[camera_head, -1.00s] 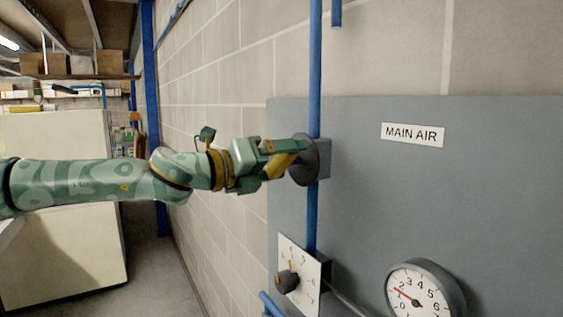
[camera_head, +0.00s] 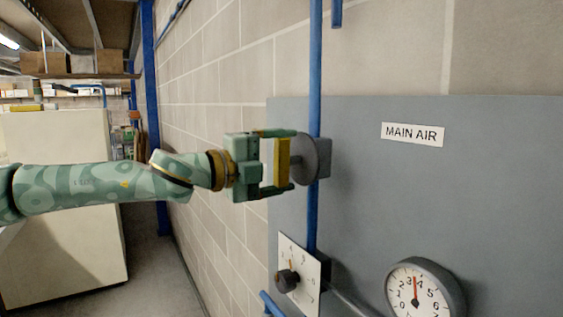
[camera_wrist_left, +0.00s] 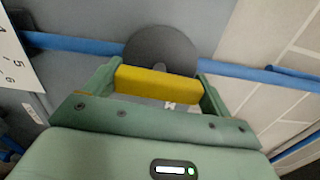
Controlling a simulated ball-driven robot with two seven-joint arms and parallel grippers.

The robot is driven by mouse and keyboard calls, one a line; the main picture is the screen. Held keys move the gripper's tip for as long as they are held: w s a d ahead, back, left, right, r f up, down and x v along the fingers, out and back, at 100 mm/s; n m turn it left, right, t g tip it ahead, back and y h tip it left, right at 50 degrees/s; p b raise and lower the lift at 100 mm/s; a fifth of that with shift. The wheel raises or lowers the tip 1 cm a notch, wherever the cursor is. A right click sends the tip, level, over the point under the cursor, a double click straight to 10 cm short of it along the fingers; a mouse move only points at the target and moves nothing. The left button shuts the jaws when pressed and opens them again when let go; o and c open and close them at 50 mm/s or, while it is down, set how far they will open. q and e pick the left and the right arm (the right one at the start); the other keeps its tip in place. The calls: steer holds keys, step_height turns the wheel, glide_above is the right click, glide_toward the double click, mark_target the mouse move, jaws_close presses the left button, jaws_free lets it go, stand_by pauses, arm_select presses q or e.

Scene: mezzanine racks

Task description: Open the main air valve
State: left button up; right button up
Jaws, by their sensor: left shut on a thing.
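The main air valve has a yellow handle (camera_head: 282,160) in front of a round dark grey disc (camera_head: 318,158) on a vertical blue pipe (camera_head: 313,220). In the head view the handle stands upright, in line with the pipe. My left gripper (camera_head: 284,162) is shut on the handle, one finger above and one below. In the left wrist view the yellow handle (camera_wrist_left: 155,82) spans between the fingers, roughly along the blue pipe (camera_wrist_left: 85,44). The gauge (camera_head: 426,290) below the MAIN AIR label (camera_head: 412,134) has its red needle nearly straight up, between 3 and 4. My right gripper is not in view.
A white dial plate with a dark knob (camera_head: 287,281) sits below the valve on the pipe. The grey panel (camera_head: 500,210) is fixed to a block wall. A pale cabinet (camera_head: 65,220) and shelving stand at the left.

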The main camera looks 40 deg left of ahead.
arm_select(q)
steer(key=shift+n, duration=0.4)
steer(key=o, duration=0.9)
steer(key=shift+c, duration=0.2)
steer(key=shift+s+a, duration=0.1)
steer(key=shift+s, duration=0.15)
steer(key=b+v, duration=0.2)
steer(key=v, duration=0.3)
steer(key=shift+a+f+b, duration=0.1)
steer(key=shift+f+b, duration=0.1)
steer(key=shift+b, duration=0.2)
steer(key=b, duration=0.1)
glide_toward(274, 164)
steer(key=v, duration=0.5)
steer(key=shift+s+r, duration=0.15)
steer(key=shift+r, duration=0.05)
